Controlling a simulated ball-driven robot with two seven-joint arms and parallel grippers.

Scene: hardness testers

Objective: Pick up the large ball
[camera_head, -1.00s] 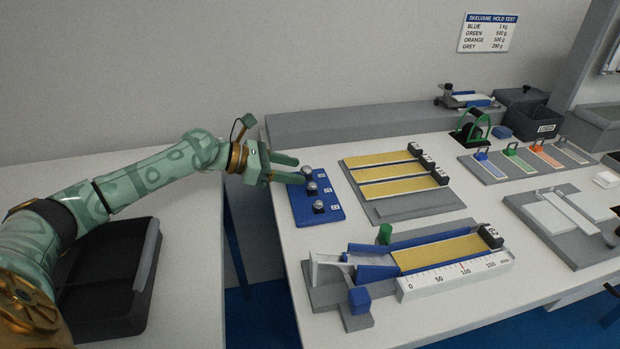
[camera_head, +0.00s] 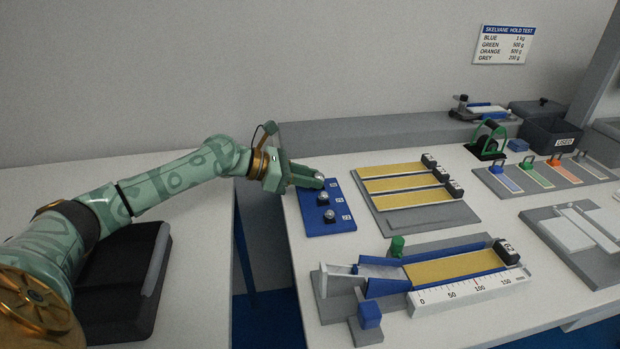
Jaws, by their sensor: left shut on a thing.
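A blue ball holder (camera_head: 320,226) lies at the left edge of the bench. Two steel balls show on it, the middle ball (camera_head: 323,198) and the near ball (camera_head: 329,216), each in a dark seat with a small white label beside it. My left gripper (camera_head: 319,180) is at the far end of the holder. Its fingers are shut on the large ball at the far seat, and they hide that ball almost fully. I cannot tell whether the ball is clear of its seat. My right gripper is not in view.
A ramp track with a yellow strip and a ruler (camera_head: 465,290) stands in front. A grey board with yellow strips (camera_head: 405,187) is right of the holder. A dark tray (camera_head: 118,290) is under my left arm. A gap (camera_head: 262,240) separates the two tables.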

